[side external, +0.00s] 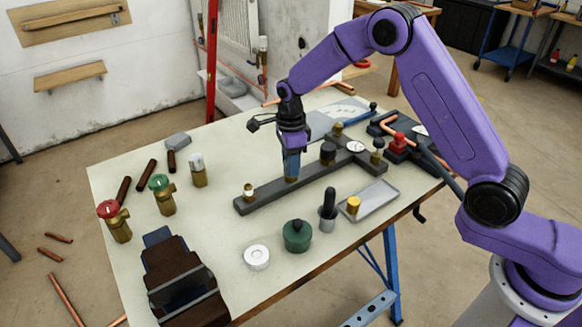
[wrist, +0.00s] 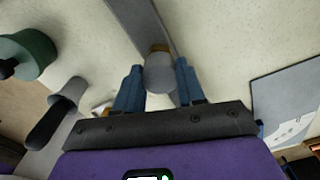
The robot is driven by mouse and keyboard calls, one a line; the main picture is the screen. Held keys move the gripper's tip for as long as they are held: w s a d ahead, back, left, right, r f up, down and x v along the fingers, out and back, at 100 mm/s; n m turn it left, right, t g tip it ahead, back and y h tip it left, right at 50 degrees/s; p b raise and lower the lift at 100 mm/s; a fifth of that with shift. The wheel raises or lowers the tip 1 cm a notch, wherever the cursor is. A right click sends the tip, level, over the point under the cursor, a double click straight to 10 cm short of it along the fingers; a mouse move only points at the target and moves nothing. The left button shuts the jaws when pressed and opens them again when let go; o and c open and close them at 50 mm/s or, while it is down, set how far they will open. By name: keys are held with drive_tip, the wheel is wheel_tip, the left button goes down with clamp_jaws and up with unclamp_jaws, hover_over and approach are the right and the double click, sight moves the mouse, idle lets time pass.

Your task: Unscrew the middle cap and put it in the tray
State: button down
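A dark bar (side external: 262,196) with a row of fittings lies across the table. A grey round cap (wrist: 160,80) on a brass fitting sits between the blue fingers of my gripper (side external: 291,170). In the wrist view my gripper (wrist: 160,78) has a finger against each side of this cap, with no clear gap.
A dark-handled tool (side external: 328,205) stands upright in a grey holder beside the tray. A green pot (side external: 297,236), a white ring (side external: 256,257) and a dark vise (side external: 180,275) are nearer the front. Red (side external: 115,222) and green (side external: 161,195) valves stand left.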

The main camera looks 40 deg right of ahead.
drive_tip(key=n, duration=1.3)
drive_tip(key=shift+n, duration=0.4)
drive_tip(key=n, duration=1.4)
drive_tip(key=shift+r, duration=2.55)
